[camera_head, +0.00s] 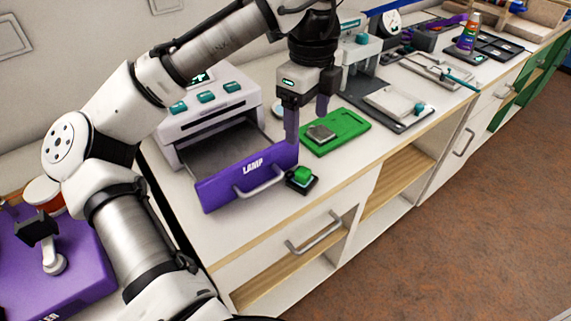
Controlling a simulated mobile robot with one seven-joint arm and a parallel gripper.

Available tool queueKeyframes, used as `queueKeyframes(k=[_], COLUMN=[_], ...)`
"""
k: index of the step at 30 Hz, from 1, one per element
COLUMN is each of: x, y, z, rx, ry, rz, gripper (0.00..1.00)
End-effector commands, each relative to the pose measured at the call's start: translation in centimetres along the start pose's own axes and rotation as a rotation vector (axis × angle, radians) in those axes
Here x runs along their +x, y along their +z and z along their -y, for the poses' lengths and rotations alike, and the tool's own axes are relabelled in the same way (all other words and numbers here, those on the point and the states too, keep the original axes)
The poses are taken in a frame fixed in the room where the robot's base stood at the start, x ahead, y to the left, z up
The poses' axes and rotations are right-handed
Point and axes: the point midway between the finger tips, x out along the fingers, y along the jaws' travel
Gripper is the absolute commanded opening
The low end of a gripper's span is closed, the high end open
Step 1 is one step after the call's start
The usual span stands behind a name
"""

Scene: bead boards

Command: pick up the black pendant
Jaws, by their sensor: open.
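A small black piece with a bright green block on top (301,179) sits on the white counter, just in front of the purple drawer's right end; it looks the most like the black pendant, but I cannot be sure. My gripper (307,126) points down with its two fingers apart and nothing visible between them. It is above and behind the black piece, close to the left edge of a green board (349,126). A dark grey block (321,133) lies on that board, just below the fingers in the picture.
A white machine (217,94) stands at left with its purple drawer (228,181), marked LAMP, pulled open. A purple case (75,275) is at lower left. A white press-like device (362,62) and a grey plate (405,118) stand to the right. The counter's front strip is mostly clear.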

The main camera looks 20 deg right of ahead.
Motion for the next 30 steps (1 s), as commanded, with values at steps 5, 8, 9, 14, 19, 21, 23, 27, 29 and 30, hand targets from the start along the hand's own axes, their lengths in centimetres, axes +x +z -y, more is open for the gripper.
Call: queueKeyframes(k=[5, 8, 9, 14, 19, 21, 23, 27, 29, 30], x=[1.6, 3.6, 4.4, 7.2, 8.6, 9.0, 9.7, 11.8, 12.7, 13.1], y=[0.0, -0.1, 0.0, 0.0, 0.0, 0.0, -0.1, -0.2, -0.2, -0.2], z=[-0.1, -0.1, -0.2, -0.2, -0.2, -0.3, -0.5, -1.0, -1.0, -1.0], rx=[0.003, 0.003, 0.000, 0.000, 0.000, 0.000, 0.001, 0.000, -0.001, -0.001], ry=[0.007, 0.006, 0.007, 0.006, 0.003, 0.003, 0.005, 0.005, 0.004, 0.005], rz=[0.000, -0.001, 0.001, 0.001, 0.001, 0.001, 0.002, 0.003, 0.001, 0.001], gripper=[0.73, 0.73, 0.73, 0.73, 0.73, 0.73, 0.73, 0.73, 0.73, 0.73])
